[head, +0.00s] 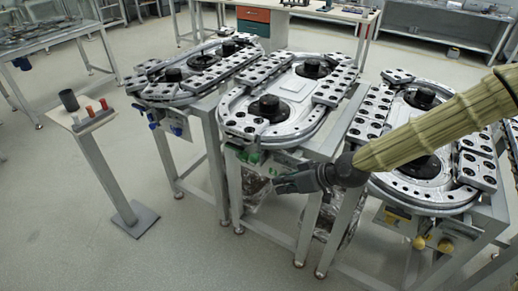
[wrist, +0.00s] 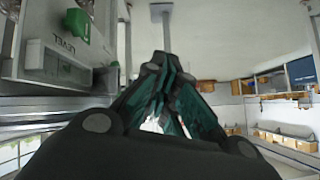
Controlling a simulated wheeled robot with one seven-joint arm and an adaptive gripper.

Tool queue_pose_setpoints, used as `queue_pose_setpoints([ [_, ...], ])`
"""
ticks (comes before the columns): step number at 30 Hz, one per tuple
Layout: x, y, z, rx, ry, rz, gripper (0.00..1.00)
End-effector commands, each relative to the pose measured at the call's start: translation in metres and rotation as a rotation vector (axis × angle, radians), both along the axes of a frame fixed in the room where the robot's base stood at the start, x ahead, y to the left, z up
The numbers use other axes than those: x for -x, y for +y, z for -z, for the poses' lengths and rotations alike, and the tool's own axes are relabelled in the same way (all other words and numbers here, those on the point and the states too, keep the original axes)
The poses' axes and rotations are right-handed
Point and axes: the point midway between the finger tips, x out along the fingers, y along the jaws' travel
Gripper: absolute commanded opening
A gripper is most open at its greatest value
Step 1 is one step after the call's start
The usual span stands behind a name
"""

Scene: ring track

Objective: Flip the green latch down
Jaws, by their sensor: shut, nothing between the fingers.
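The green latch (head: 251,157) is on the front underside of the middle ring track (head: 236,128) in the head view. In the wrist view the green latch (wrist: 77,25) is large and sits on a grey panel (wrist: 45,45) at the upper left. Whether it points up or down is hard to tell. My gripper (head: 281,184) is in front of the middle track, right of and below the latch. Its dark fingers (wrist: 164,66) are shut and empty in the wrist view. They are right of the latch and show no contact with it.
Another track (head: 178,93) with blue latches stands at left, and one with yellow knobs (head: 420,242) at right, partly behind my arm. Open floor (head: 90,220) lies in front at left.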

Motion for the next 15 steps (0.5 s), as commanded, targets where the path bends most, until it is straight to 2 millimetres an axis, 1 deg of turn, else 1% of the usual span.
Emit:
queue_pose_setpoints([
  [1, -0.012, -0.002, -0.022, -0.008, -0.052, -0.016, 0.0],
  [3, -0.023, -0.004, -0.047, -0.011, -0.116, -0.046, 0.0],
  [6, -0.037, -0.007, -0.08, -0.01, -0.2, -0.082, 0.0],
  [10, -0.049, -0.012, -0.112, -0.005, -0.283, -0.113, 0.0],
  [12, -0.052, -0.014, -0.123, 0.0, -0.311, -0.125, 0.0],
  [15, -0.055, -0.016, -0.133, 0.002, -0.337, -0.133, 0.0],
])
